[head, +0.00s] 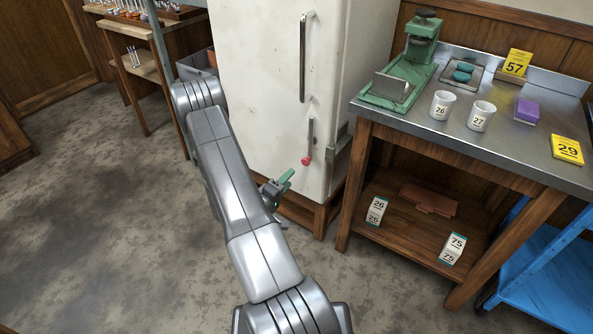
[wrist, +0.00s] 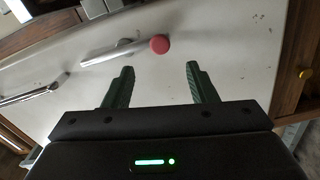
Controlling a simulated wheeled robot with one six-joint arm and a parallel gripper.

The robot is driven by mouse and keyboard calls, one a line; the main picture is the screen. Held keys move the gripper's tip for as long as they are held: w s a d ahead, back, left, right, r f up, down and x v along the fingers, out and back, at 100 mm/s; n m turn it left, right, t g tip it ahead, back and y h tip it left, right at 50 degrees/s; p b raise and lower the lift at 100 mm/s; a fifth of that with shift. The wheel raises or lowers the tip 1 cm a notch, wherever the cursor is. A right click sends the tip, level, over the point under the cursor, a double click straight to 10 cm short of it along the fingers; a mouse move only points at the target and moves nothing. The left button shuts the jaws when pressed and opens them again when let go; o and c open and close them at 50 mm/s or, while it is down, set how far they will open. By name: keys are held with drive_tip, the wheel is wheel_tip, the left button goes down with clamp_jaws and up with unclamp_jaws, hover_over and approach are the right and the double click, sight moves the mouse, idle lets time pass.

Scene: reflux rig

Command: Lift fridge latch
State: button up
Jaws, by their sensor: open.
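The fridge (head: 258,75) is a white, worn cabinet, and its front also fills much of the wrist view (wrist: 235,50). The latch (head: 310,140) is a short metal lever with a red knob at its lower end. In the wrist view the latch (wrist: 112,52) runs across the upper middle, with its red knob (wrist: 159,44) above the gap between my fingers. My gripper (wrist: 158,80) is open and empty, its two green fingers apart and pointing toward the fridge front. In the head view my gripper (head: 286,180) is just below and left of the knob. No contact with the latch shows.
A long metal door handle (head: 303,58) is above the latch. A steel-topped workbench (head: 535,165) stands to the right, with a green press (head: 405,75), white mugs and number signs. A blue cart (head: 550,260) is at the far right. Open floor (head: 110,220) lies to the left.

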sight(304, 163)
drive_tip(key=shift+v, duration=1.95)
drive_tip(key=shift+w, duration=0.1)
drive_tip(key=b+x, duration=0.1)
drive_tip(key=x, duration=1.2)
drive_tip(key=shift+w+d, duration=0.25)
drive_tip(key=shift+d, duration=0.05)
drive_tip(key=shift+s+a, duration=0.1)
drive_tip(key=shift+a, duration=0.05)
